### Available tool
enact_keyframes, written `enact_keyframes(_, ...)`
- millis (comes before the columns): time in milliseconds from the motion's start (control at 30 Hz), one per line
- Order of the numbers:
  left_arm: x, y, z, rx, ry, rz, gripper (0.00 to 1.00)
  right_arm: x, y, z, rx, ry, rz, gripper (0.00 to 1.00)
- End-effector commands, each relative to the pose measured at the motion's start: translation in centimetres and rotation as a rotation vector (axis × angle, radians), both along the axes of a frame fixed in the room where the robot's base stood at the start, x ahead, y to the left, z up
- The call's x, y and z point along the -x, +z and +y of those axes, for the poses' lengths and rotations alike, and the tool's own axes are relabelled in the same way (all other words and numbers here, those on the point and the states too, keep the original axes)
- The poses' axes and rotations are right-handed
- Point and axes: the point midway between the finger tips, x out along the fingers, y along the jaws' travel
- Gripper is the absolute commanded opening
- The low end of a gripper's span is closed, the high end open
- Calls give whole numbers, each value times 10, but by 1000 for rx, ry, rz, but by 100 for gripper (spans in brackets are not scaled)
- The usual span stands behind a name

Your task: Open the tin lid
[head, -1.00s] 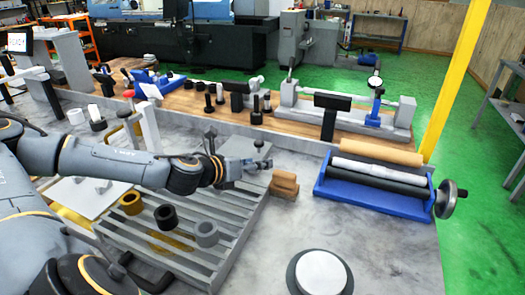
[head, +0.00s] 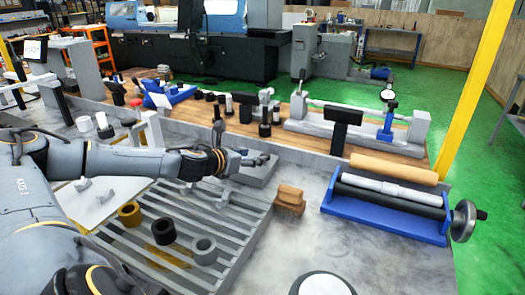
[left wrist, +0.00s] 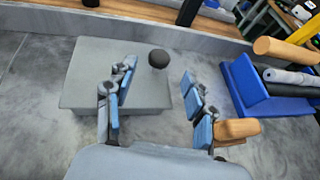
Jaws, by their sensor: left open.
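The tin is a flat grey box (head: 258,174) on the bench, behind the slatted grey tray in the head view. It also fills the middle left of the left wrist view (left wrist: 85,78). A dark round knob (left wrist: 158,59) stands on its lid, near the right edge in that view. The lid looks closed. My left gripper (head: 254,160) is over the tin. In the left wrist view its blue-padded fingers (left wrist: 159,101) are spread apart with nothing between them. The knob shows beyond the gap between the fingertips, apart from them. My right gripper is not in view.
Brown wooden blocks (head: 289,199) stand right of the tin, close to one finger. A blue stand with rollers (head: 385,215) lies farther right. Dark and grey rings sit on the slatted tray (head: 232,222). A raised ledge runs behind the tin. Bench front right is mostly clear.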

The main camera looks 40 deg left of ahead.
Motion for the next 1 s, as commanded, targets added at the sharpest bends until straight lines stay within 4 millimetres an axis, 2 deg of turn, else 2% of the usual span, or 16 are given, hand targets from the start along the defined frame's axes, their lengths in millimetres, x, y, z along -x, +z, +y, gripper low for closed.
enact_keyframes(100, -17, -3, 1, 6, 1, -1, 54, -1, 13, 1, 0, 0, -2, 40)
enact_keyframes(400, -48, -18, 4, 4, 2, -1, 54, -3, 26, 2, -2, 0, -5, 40)
enact_keyframes(600, -56, -24, 4, 1, 0, 1, 54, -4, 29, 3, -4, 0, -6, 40)
enact_keyframes(867, -57, -25, 4, 0, 0, 1, 54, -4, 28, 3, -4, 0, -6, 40)
enact_keyframes(1000, -57, -24, 4, 0, 0, 1, 27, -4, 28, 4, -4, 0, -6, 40)
